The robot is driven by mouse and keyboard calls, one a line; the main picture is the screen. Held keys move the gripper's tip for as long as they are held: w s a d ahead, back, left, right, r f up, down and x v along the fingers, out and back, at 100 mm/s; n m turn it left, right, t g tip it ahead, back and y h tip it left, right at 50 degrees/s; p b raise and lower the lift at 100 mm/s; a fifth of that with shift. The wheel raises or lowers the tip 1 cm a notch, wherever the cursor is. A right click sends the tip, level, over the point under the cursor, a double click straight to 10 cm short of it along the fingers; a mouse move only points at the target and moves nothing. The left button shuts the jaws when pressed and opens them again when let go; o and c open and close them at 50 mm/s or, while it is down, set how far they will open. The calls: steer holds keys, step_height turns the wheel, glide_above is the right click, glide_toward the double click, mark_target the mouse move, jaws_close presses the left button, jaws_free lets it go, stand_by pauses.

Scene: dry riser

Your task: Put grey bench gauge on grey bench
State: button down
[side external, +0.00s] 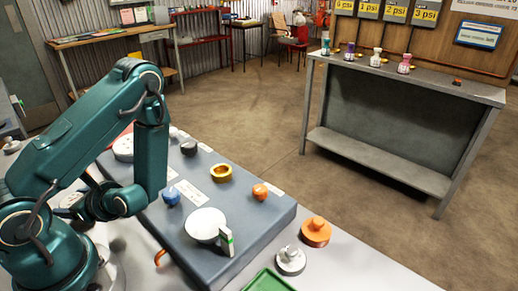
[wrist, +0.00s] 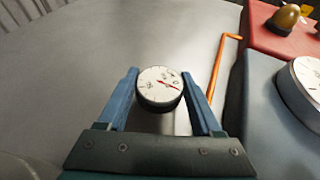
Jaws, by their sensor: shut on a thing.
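A round gauge (wrist: 160,86) with a white dial, red needle and dark rim sits between the two blue fingers of my gripper (wrist: 164,96) in the wrist view. My gripper is shut on it. A light grey bench top (wrist: 80,75) spreads below and to the left of the held gauge. The bench top also shows at the lower right of the side external view (side external: 365,275). In that view my gripper and the held gauge are largely hidden behind my arm and cannot be made out clearly.
A blue-grey riser block (side external: 262,225) holds a large white dial (side external: 205,225), a brass ring (side external: 221,172) and knobs. An orange bent rod (wrist: 218,62) stands beside the riser. An orange fitting (side external: 316,232), a metal fitting (side external: 290,259) and a green tray (side external: 268,281) stand to its right.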

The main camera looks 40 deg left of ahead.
steer(key=shift+f, duration=0.1)
steer(key=shift+c, duration=0.2)
jaws_free()
steer(key=shift+f, duration=0.1)
steer(key=shift+w, duration=0.1)
steer(key=v, duration=1)
steer(key=shift+w+d+r, duration=0.15)
steer(key=shift+d+r, duration=0.05)
steer(key=shift+d, duration=0.05)
steer(key=shift+o, duration=0.2)
steer(key=shift+w+d+r, duration=0.15)
steer(key=shift+d+r, duration=0.15)
steer(key=shift+d, duration=0.3)
